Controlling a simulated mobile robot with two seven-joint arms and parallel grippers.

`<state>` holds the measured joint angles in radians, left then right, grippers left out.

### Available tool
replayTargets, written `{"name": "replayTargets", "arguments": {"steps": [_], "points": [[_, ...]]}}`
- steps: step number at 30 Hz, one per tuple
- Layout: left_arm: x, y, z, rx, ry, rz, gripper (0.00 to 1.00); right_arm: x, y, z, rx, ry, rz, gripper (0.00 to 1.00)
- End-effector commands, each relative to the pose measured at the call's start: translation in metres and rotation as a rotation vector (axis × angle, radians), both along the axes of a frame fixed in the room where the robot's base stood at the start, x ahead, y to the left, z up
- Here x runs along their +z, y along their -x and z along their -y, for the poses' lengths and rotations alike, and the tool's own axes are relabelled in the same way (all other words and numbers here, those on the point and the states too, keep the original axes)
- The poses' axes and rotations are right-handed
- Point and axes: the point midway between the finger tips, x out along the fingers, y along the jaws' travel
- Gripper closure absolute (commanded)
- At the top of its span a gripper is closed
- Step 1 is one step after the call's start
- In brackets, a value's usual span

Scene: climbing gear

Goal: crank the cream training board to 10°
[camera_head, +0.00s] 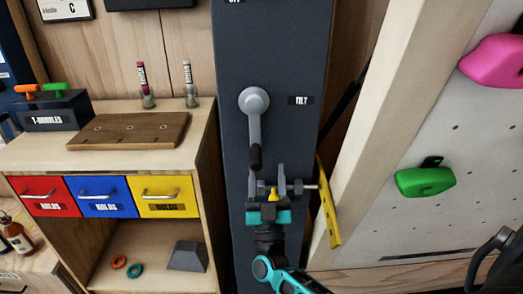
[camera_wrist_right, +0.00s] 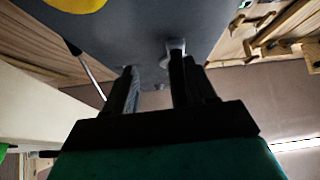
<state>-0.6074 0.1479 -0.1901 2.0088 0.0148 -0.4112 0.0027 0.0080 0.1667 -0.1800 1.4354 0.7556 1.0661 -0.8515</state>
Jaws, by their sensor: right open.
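The crank on the dark grey column (camera_head: 290,50) has a round grey hub (camera_head: 254,100) and a grey arm hanging straight down to a black handle (camera_head: 255,157). A TILT label (camera_head: 301,100) is beside it. My right gripper (camera_head: 267,172) is open, its two fingers pointing up just below the handle; contact cannot be told. In the right wrist view, the fingers (camera_wrist_right: 155,80) stand apart, with a grey crank part (camera_wrist_right: 175,48) near the right finger. The cream training board (camera_head: 430,130) leans at the right, bearing pink (camera_head: 495,60) and green (camera_head: 425,181) holds. My left gripper is not in view.
A yellow strip (camera_head: 329,205) stands by the board's edge, right of my gripper. At left, a wooden cabinet has red (camera_head: 50,196), blue (camera_head: 101,196) and yellow (camera_head: 160,196) drawers. A brown board (camera_head: 130,131) lies on top.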

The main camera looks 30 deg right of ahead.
Motion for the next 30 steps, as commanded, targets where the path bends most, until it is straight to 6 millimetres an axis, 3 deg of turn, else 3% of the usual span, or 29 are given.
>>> {"name": "replayTargets", "arguments": {"steps": [30], "points": [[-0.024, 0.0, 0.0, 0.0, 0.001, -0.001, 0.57, -0.056, 0.044, -0.023, -0.004, -0.002, -0.008, 0.44]]}}
